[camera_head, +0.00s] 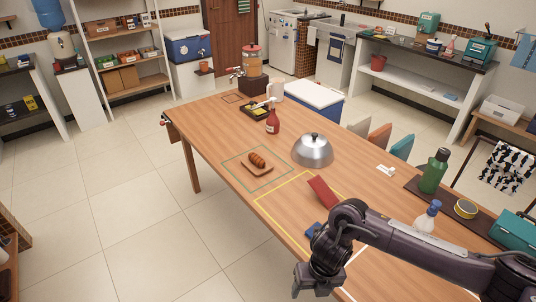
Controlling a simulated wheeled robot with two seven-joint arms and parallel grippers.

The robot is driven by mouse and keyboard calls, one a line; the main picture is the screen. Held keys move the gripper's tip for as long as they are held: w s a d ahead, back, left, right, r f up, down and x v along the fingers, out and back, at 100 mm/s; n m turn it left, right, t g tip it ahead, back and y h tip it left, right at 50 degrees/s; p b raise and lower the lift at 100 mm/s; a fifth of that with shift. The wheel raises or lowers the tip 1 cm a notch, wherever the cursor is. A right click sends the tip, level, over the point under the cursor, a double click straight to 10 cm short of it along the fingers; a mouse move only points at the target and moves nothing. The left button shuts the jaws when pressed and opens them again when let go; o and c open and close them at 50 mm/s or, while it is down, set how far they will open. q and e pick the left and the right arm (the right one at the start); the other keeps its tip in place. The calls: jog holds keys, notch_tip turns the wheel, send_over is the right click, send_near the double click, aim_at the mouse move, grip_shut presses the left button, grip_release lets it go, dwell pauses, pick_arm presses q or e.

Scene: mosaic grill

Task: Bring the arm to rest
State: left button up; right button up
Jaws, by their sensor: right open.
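My right gripper (309,291) is at the lower middle of the view, at the end of my dark arm that comes in from the right. It hangs by the near edge of the wooden table (219,133), fingers down, open, with nothing seen between the fingers. The forearm crosses over the table's near right part and hides some of the surface and the white outline there. My left gripper is not in view.
Close to my right wrist lie a red item (322,191) and a blue item (313,230). Bread (257,159) on a small board, a metal dome (312,151), a red bottle (272,122) and a green bottle (434,172) stand farther off. Open floor lies left of the table.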

jog(key=w+a+f+m+t+y+b, duration=0.1)
jog(key=w+a+f+m+y+b, duration=0.3)
jog(key=a+f+m, duration=0.55)
jog(key=s+d+f+m+t+b, duration=0.1)
jog(key=s+d+f+m, duration=0.15)
jog(key=f+m, duration=0.5)
jog(key=s+d+f+m+t+b, duration=0.1)
jog(key=d+f+m, duration=0.35)
jog(key=f, duration=0.65)
jog(key=s+d+f+m+h+b, duration=0.1)
jog(key=s+d+f+m, duration=0.25)
jog(key=s+f, duration=0.25)
jog(key=s+d+f+m+h, duration=0.1)
jog(key=s+d+f+m, duration=0.25)
jog(key=s+f, duration=0.25)
pick_arm(q)
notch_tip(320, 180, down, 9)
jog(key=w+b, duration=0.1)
jog(key=shift+b, duration=0.3)
pick_arm(e)
jog(key=s+d+f+m+g+h, duration=0.1)
jog(key=s+d+f+m, duration=0.2)
jog(key=s, duration=0.7)
jog(key=s+d+f+m+g+h, duration=0.1)
jog(key=s+d+f+m+h, duration=0.1)
jog(key=s, duration=0.8)
notch_tip(320, 180, down, 3)
jog(key=shift+s+d+r+m, duration=0.1)
jog(key=shift+s+d+m, duration=0.15)
jog(key=shift+d+m, duration=0.7)
